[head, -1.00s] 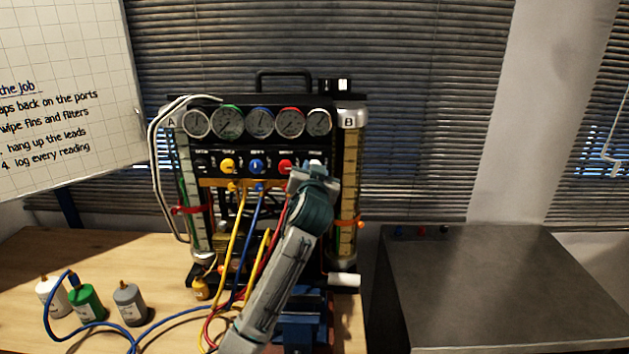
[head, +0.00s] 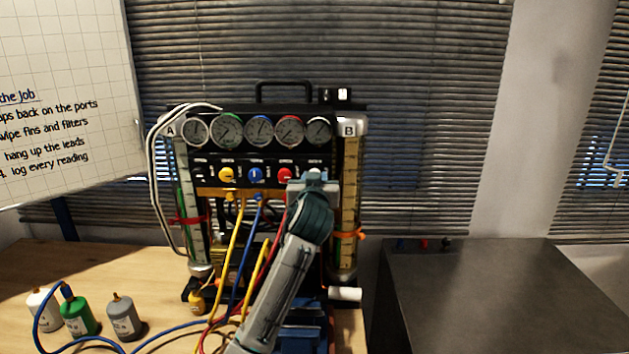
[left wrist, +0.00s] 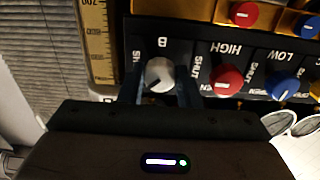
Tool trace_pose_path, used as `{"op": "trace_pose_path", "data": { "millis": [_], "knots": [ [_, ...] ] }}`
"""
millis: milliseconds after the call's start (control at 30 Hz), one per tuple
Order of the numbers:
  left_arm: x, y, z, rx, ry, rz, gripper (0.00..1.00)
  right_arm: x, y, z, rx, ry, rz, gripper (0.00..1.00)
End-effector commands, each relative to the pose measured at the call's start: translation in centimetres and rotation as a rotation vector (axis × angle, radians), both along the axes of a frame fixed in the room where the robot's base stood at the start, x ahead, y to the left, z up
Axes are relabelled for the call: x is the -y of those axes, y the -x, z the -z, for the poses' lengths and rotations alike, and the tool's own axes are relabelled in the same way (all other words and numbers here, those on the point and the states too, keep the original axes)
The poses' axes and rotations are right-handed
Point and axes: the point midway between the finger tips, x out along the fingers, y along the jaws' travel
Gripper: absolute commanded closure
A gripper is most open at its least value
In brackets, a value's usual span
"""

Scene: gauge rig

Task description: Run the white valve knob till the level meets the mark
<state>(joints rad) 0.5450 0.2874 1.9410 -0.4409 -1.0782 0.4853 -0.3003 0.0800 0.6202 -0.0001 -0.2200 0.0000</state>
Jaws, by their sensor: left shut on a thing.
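The white valve knob (left wrist: 160,74), under the letter B in the left wrist view, sits between the two fingers of my left gripper (left wrist: 160,88), which is shut on it. In the head view my left gripper (head: 314,182) is at the right end of the valve row and mostly hides the knob. Sight tube B (head: 350,190) stands on the rig's right side, amber-looking with a scale. An orange band (head: 349,235) rings its lower part. I cannot make out the liquid level in it. My right gripper is not in view.
Red (head: 285,174), blue (head: 256,174) and yellow (head: 226,174) knobs sit left of the white one, below several dials. Yellow, blue and red hoses hang near my arm. Bottles (head: 78,316) stand at left. A dark box (head: 480,290) is at right.

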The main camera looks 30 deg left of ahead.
Motion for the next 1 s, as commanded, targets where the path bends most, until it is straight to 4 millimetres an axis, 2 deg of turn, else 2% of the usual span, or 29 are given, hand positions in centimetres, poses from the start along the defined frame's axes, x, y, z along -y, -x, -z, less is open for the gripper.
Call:
{"op": "trace_pose_path", "data": {
  "millis": [33, 67, 167, 433, 567, 1000],
  "knots": [
    [0.0, 0.0, 0.1, -0.002, 0.001, 0.000, 0.92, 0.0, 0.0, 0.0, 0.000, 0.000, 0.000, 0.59],
    [0.0, 0.0, 0.1, -0.002, 0.001, 0.000, 0.68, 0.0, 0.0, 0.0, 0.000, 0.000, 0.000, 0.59],
    [0.0, 0.0, 0.1, -0.001, 0.000, 0.000, 0.48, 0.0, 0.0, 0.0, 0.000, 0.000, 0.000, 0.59],
    [0.0, 0.0, 0.0, -0.001, 0.000, 0.000, 0.48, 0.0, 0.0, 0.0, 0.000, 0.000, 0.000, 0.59],
    [0.5, 0.7, 0.2, 0.000, 0.000, 0.001, 0.48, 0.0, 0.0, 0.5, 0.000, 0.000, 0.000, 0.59],
    [4.7, 7.6, 0.3, 0.002, 0.003, 0.002, 0.48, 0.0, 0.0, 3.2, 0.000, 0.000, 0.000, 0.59]
  ]
}}
